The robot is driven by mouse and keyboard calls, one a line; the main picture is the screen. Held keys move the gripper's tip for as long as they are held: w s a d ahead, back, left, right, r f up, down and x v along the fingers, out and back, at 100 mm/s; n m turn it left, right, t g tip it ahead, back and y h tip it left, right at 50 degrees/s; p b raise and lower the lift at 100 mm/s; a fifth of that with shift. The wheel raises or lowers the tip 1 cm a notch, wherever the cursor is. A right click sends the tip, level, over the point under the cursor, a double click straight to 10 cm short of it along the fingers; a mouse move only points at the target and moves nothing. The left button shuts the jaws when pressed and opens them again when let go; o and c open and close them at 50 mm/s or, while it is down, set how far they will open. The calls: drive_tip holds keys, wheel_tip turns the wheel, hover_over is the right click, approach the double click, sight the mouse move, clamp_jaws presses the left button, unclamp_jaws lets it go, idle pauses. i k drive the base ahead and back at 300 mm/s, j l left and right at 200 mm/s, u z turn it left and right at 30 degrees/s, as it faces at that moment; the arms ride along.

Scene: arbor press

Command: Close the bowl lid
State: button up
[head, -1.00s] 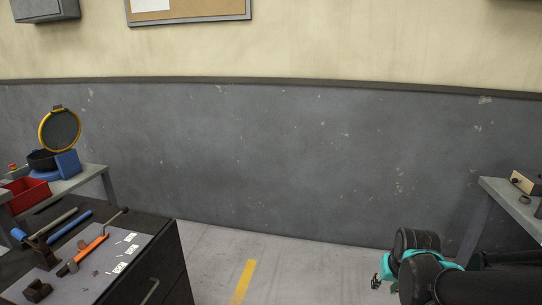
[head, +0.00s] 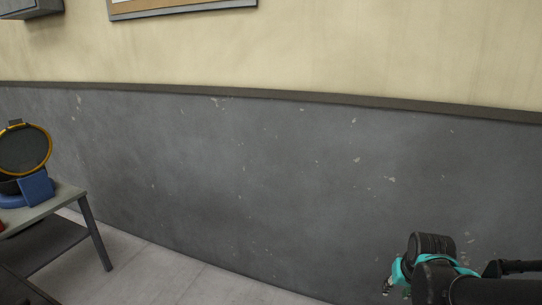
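The bowl (head: 9,187) is black and sits on a blue base (head: 37,189) on a table at the left edge of the head view. Its lid (head: 24,150), a dark disc with an orange-yellow rim, stands raised above the bowl. The lid's left edge is close to the picture's edge. My arm shows at the lower right, far from the bowl. Only a small part of my gripper (head: 388,286) shows beyond the teal-banded link, too small to tell its fingers.
The grey table (head: 62,193) under the bowl has a lower shelf (head: 45,243). A sliver of a red bin (head: 2,227) shows at the left edge. A dark surface fills the bottom left corner. Pale floor (head: 190,275) is clear beside the table, along the grey wall (head: 250,190).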

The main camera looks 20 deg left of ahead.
sight(26, 147)
drive_tip(key=i+j+u, duration=0.1)
drive_tip(key=i+u, duration=0.75)
drive_tip(key=i+l+u, duration=0.25)
drive_tip(key=u, duration=0.2)
drive_tip(key=i+j+u, duration=0.15)
drive_tip(key=i+u, duration=0.85)
drive_tip(key=u, duration=0.15)
drive_tip(key=i+l+u, duration=0.1)
drive_tip(key=i+u, duration=0.25)
drive_tip(key=k, duration=0.05)
